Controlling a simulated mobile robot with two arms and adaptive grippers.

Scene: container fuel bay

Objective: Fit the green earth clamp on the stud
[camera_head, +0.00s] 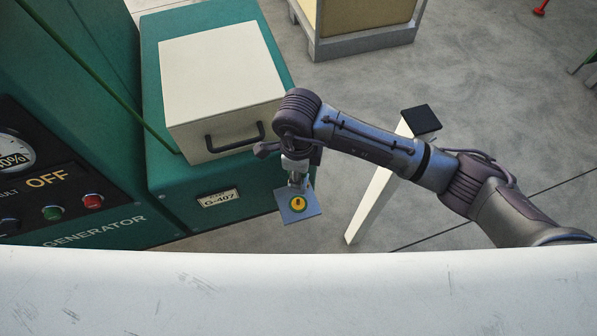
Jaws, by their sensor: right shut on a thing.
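My right gripper (297,182) is in the middle of the view, pointing down beside the front right corner of a green cabinet. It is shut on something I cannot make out. A small blue-grey square plate (286,214) with a yellow disc (298,203) and a dark centre shows just below the fingers. I cannot tell whether the fingers touch it. I cannot pick out the green earth clamp or be sure which part is the stud. A thin green cable (110,88) runs from the upper left down to the cream box. My left gripper is not in view.
The cream box (215,75) with a dark handle sits on the green cabinet (175,195) labelled G-407. A generator panel (50,180) stands at left. A white post (375,200) with a black top stands at right. A crate (365,40) stands behind; floor at right is mostly clear.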

